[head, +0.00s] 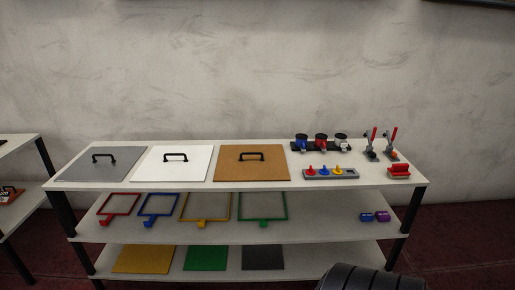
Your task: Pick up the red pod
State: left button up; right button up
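Several red things stand on the right half of the shelf unit's white top, and I cannot tell for certain which is the red pod. The likeliest is a red body with a round black top (321,142), upright in a dark rack between a blue one (302,143) and a whitish one (342,143). A small red peg (311,171) sits in a grey tray in front of the rack. A red block-like piece (399,170) lies near the right front corner. Neither of my grippers is in view.
Grey (103,163), white (172,163) and brown (251,163) handled panels cover the top's left and middle. Two red-handled clamps (381,144) stand at the back right. Coloured frames (205,207) and purple blocks (375,216) are on the middle shelf; flat sheets (204,257) lie below.

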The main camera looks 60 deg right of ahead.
aim_at(320, 137)
jog(key=z, duration=2.35)
jog(key=i+j, duration=0.1)
